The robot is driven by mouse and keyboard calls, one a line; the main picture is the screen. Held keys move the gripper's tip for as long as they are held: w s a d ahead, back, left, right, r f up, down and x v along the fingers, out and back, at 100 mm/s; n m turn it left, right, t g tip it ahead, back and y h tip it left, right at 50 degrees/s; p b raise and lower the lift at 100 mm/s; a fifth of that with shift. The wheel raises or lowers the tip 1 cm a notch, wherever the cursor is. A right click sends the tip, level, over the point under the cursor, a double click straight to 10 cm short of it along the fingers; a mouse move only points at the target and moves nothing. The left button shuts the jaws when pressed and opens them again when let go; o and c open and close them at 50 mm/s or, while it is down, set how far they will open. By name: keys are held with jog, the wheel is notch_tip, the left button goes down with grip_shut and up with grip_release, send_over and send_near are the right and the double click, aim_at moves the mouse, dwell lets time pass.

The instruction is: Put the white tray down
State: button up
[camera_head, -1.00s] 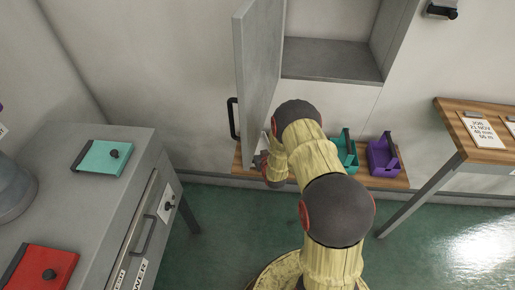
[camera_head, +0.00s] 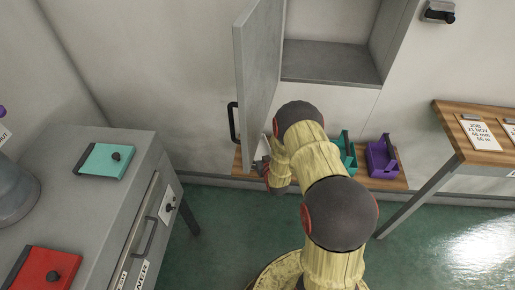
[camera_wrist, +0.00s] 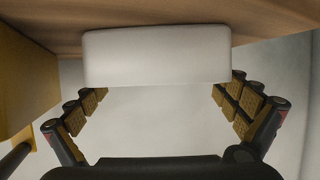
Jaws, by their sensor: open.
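The white tray (camera_wrist: 156,55) is in the middle of the wrist view, against the wooden shelf surface (camera_wrist: 270,18). In the head view only a small pale part of it (camera_head: 262,147) shows beside my arm, at the left end of the low wooden shelf (camera_head: 240,161). My gripper (camera_wrist: 160,92) is open, with one finger near each side of the tray. Whether the fingers touch it cannot be told. In the head view, my arm and the grey cabinet door hide most of the gripper and tray.
A teal tray (camera_head: 346,155) and a purple tray (camera_head: 381,158) stand further right on the low shelf. The open grey cabinet door (camera_head: 259,70) hangs close to my wrist. A grey cabinet (camera_head: 95,200) stands left and a wooden table (camera_head: 470,128) right.

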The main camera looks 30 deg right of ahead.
jog(key=p+v, duration=0.3)
jog(key=v, duration=0.6)
jog(key=shift+r, duration=0.1)
jog(key=shift+s, duration=0.1)
